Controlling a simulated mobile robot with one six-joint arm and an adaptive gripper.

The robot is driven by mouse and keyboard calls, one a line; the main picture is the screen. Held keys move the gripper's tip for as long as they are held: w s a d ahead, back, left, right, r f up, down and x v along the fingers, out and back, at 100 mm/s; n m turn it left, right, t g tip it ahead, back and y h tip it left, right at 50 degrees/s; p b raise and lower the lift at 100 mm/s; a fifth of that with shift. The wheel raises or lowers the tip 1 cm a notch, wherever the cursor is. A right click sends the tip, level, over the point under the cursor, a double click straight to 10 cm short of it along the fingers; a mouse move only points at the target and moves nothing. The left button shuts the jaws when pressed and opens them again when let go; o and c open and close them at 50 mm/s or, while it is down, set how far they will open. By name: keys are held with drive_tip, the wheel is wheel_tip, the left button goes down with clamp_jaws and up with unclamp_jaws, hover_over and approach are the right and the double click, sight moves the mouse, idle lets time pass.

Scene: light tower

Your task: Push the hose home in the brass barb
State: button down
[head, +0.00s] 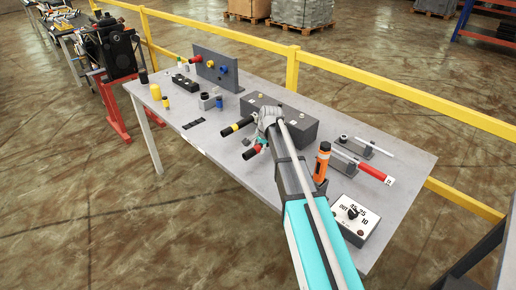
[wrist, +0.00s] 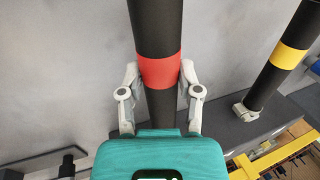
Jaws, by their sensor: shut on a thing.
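A black hose with a red band (wrist: 158,71) runs between the two fingers of my gripper (wrist: 160,80) in the wrist view. The fingers are shut on it at the band. In the head view, the red-banded hose (head: 250,153) sticks out left of my gripper (head: 262,142). A second black hose with a yellow band (wrist: 288,58) stands apart to the right in the wrist view, its lower end at a grey fitting; it also shows in the head view (head: 236,127). I cannot make out the brass barb, and the held hose's lower end is hidden behind my gripper.
A dark grey box (head: 300,124) stands behind my gripper on the grey table (head: 225,150). An orange torch (head: 322,160), a red-handled tool (head: 372,171) and a dial box (head: 352,220) stand right. A panel with coloured ports (head: 212,66) is at the far left. A yellow rail (head: 350,75) runs behind.

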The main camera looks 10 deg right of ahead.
sight(249, 153)
drive_tip(key=shift+w+d, duration=0.45)
drive_tip(key=shift+d, duration=0.2)
drive_tip(key=shift+w+d, duration=0.45)
drive_tip(key=shift+d, duration=0.15)
idle(0.5)
drive_tip(key=shift+c, duration=1)
unclamp_jaws()
drive_tip(key=shift+s+a, duration=0.15)
drive_tip(key=shift+a, duration=0.05)
drive_tip(key=shift+s+a, duration=0.8)
drive_tip(key=shift+a, duration=0.35)
drive_tip(key=shift+s+a, duration=0.85)
drive_tip(key=shift+a, duration=0.25)
drive_tip(key=shift+s+a, duration=0.8)
drive_tip(key=shift+a, duration=0.35)
drive_tip(key=s+d+n+g, duration=0.1)
drive_tip(key=s+d+n, duration=0.1)
drive_tip(key=s, duration=0.6)
drive_tip(key=s+d+n+g+h, duration=0.1)
drive_tip(key=s+d+n, duration=0.2)
drive_tip(key=s, duration=0.6)
drive_tip(key=s+d+n+h, duration=0.1)
drive_tip(key=s+d+n, duration=0.2)
drive_tip(key=s, duration=0.6)
drive_tip(key=n, duration=0.2)
drive_tip(key=shift+n+g+p, duration=0.3)
drive_tip(key=shift+n+g, duration=0.1)
drive_tip(key=shift+f, duration=0.1)
